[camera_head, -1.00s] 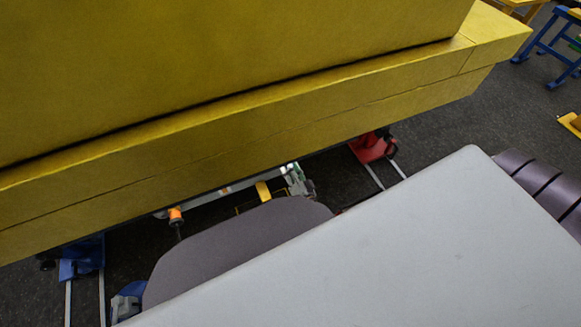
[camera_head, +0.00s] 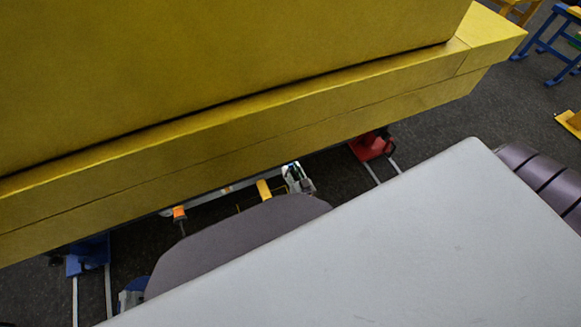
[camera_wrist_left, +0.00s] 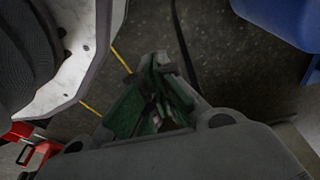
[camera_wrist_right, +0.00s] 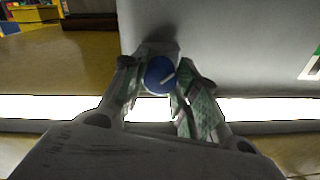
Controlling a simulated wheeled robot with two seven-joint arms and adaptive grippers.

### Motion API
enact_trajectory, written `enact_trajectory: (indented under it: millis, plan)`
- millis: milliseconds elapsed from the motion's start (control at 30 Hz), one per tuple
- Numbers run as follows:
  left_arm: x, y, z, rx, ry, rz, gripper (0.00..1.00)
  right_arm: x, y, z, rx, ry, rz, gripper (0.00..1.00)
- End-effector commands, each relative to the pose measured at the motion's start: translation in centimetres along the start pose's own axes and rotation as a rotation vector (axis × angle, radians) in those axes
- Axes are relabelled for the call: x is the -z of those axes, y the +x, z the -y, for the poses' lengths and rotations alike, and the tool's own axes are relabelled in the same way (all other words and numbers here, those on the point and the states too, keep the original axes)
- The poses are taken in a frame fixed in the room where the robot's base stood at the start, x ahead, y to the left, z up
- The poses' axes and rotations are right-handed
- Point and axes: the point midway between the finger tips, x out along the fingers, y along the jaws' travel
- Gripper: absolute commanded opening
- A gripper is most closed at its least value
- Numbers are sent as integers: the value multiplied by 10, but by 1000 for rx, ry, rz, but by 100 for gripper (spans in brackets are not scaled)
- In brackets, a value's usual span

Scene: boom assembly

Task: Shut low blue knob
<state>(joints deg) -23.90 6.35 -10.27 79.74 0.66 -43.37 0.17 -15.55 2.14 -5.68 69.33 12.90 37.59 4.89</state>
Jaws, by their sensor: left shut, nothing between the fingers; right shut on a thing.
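The blue knob (camera_wrist_right: 160,74) shows in the right wrist view as a round blue cap with a pale pointer line, in front of a grey housing. My right gripper (camera_wrist_right: 161,82) is shut on this knob, one finger on each side of it. In the head view only a small part of my right gripper (camera_head: 297,180) shows below the yellow beam; the knob is hidden there. My left gripper (camera_wrist_left: 160,65) is shut and empty in the left wrist view, over dark floor.
A large yellow beam (camera_head: 240,135) crosses the head view. Red (camera_head: 371,146) and blue (camera_head: 88,254) stands are below it. In the left wrist view, a blue object (camera_wrist_left: 285,20) is at upper right and a red one (camera_wrist_left: 40,152) at lower left. Dark floor lies between.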

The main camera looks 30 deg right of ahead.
Motion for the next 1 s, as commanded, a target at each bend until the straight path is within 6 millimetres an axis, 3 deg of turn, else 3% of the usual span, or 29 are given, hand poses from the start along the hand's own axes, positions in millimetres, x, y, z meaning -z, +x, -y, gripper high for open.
enact_trajectory:
  millis: [300, 767, 800, 933, 1000]
  plan:
    - [-9, 10, 5, 6, 0, -7, 0, -2, -1, 1, 2, -102, 9, 6]
    - [-10, 11, 5, 7, 0, -8, 0, -3, -2, 1, 2, -115, 10, 6]
    - [-10, 11, 5, 7, 0, -8, 0, -3, -2, 1, 2, -115, 10, 35]
    - [-10, 11, 5, 7, 0, -8, 0, -2, -1, 1, 2, -115, 8, 52]
    - [-10, 11, 5, 7, 0, -8, 0, -2, -1, 0, 1, -115, 7, 53]
